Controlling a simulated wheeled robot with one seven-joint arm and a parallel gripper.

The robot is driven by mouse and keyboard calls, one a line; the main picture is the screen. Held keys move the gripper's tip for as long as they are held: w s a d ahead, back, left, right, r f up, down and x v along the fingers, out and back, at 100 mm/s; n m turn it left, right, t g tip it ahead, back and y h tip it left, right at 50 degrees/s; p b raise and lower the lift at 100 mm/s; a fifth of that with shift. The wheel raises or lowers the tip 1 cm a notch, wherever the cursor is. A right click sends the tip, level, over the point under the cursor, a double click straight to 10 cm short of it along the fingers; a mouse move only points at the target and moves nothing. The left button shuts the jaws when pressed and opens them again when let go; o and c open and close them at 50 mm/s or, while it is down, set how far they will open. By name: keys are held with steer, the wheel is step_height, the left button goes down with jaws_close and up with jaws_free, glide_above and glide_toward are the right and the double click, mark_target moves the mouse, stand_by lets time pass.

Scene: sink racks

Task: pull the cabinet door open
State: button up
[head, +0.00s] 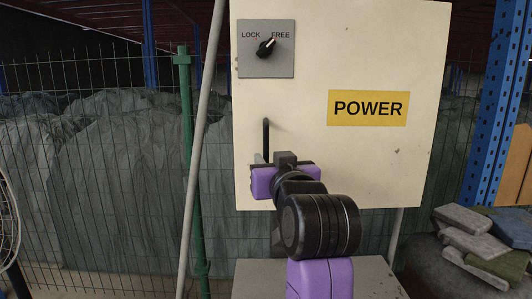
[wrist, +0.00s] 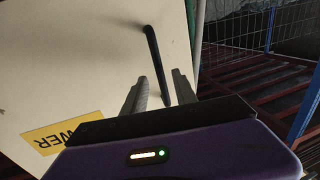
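The cream cabinet door (head: 340,155) faces me in the head view and looks shut. Its black bar handle (head: 266,138) stands upright near the door's left edge. In the wrist view the handle (wrist: 153,55) runs down between the two grey fingers of my gripper (wrist: 160,76). The fingers are apart, with visible gaps to the handle on both sides. In the head view my gripper (head: 260,160) is at the handle's lower end, which it partly hides. A knob (head: 266,47) on a grey plate at the door's upper left has its white mark turned toward FREE.
A yellow POWER label (head: 368,108) is on the door. A pale pole (head: 203,120) and a green fence post (head: 190,150) stand left of the cabinet. A blue rack upright (head: 490,110) and stacked slabs (head: 485,240) are at the right. A grey block (head: 255,278) lies below.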

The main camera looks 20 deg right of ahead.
mark_target(267, 155)
steer(key=w, duration=0.4)
steer(key=shift+w+d+p, duration=0.25)
steer(key=shift+w+p, duration=0.15)
jaws_close()
stand_by(1.1)
